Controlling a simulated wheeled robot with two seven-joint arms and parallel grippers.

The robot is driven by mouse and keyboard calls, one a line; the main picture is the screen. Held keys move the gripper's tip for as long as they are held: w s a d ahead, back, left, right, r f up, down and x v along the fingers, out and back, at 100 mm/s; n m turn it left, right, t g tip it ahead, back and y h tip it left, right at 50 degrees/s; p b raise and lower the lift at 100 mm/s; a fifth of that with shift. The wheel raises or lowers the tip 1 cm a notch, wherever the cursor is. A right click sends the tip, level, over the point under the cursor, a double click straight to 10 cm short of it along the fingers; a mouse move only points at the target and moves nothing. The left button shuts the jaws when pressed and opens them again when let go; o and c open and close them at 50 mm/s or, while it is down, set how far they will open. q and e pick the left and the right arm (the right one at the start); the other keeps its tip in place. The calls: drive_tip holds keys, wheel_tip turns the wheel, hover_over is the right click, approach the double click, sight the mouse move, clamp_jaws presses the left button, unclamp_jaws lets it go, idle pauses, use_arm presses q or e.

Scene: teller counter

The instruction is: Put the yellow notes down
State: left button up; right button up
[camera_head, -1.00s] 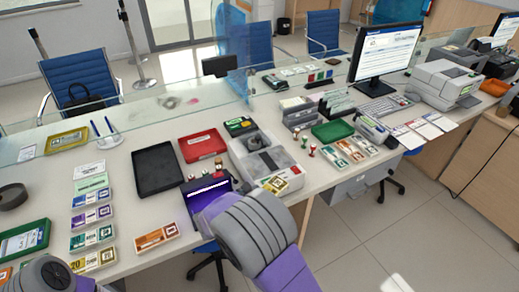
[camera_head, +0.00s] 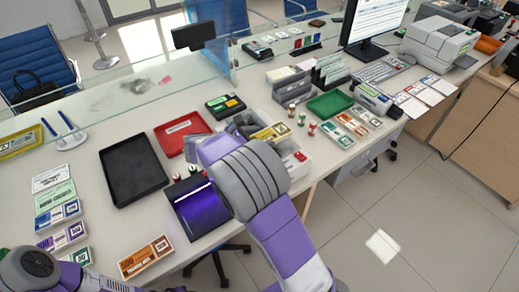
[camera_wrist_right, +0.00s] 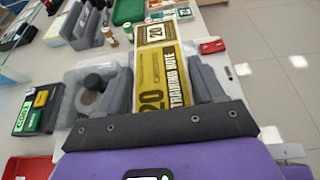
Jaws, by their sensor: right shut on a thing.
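The yellow notes (camera_head: 275,131), a banded bundle marked 20, are held over the grey counting machine (camera_head: 297,150). My right gripper (camera_head: 258,131) is shut on them, mostly hidden behind my wrist in the head view. In the right wrist view the notes (camera_wrist_right: 157,75) lie lengthwise between the two grey fingers (camera_wrist_right: 165,78), pointing away. The machine (camera_wrist_right: 72,92) shows beside and beneath them there; the gap under the notes cannot be judged. My left arm shows at the lower left of the head view, but its gripper is not in view.
A black tray (camera_head: 134,172) and a red tray (camera_head: 183,134) lie left of the machine. A glowing purple device (camera_head: 196,205) stands in front. Stamps (camera_head: 302,119), a green tray (camera_head: 330,104) and note bundles (camera_head: 350,124) lie to the right. Orange notes (camera_head: 146,257) lie near the front edge.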

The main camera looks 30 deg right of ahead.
wheel_tip(320, 180, down, 4)
drive_tip(key=shift+f+b, duration=0.15)
drive_tip(key=shift+b, duration=0.65)
drive_tip(key=o, duration=1.2)
drive_tip(key=shift+f, duration=0.1)
